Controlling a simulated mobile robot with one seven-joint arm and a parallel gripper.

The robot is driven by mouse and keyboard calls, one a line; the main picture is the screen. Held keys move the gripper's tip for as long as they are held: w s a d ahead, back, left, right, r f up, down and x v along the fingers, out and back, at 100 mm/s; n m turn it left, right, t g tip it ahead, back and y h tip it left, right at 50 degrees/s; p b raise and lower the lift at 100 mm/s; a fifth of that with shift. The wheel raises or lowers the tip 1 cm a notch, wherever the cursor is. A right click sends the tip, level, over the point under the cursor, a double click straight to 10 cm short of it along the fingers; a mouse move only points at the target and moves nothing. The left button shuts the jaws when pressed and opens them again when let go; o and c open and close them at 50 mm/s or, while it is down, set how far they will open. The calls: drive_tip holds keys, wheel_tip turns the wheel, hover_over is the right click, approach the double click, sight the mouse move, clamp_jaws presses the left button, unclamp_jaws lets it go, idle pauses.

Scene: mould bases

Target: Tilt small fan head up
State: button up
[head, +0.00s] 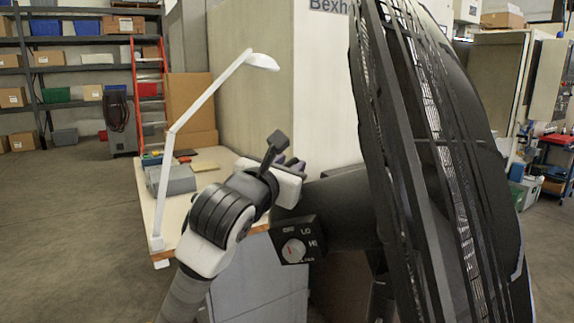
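The fan head (437,150) is a large black wire cage seen nearly edge-on, filling the right of the head view. Its dark motor housing (338,212) reaches left from the cage. A black control box (297,243) with a knob and the letters LO and HI hangs at its left end. My gripper (291,165) is at the left end of the motor housing, at about its upper edge. The fingers are largely hidden by my own wrist, so I cannot tell their opening or whether they touch the fan. Most of the fan's stand is hidden.
A workbench (205,180) with a white desk lamp (208,98) and a grey box (172,180) stands behind my arm. A large beige cabinet (262,85) is behind the fan. Shelves with bins line the far left. The floor at left is clear.

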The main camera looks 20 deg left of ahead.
clamp_jaws()
drive_tip(key=shift+r, duration=0.1)
drive_tip(key=shift+s+d+r+m+b, duration=0.1)
drive_tip(key=shift+d+r+m+b, duration=0.35)
drive_tip(key=shift+r, duration=0.3)
drive_tip(key=shift+o, duration=0.7)
unclamp_jaws()
drive_tip(key=shift+d, duration=0.2)
drive_tip(key=shift+a, duration=0.1)
drive_tip(key=shift+f, duration=0.1)
drive_tip(key=s+a+b, duration=0.2)
drive_tip(key=s+b, duration=0.3)
drive_tip(key=s, duration=0.8)
drive_tip(key=shift+s, duration=0.35)
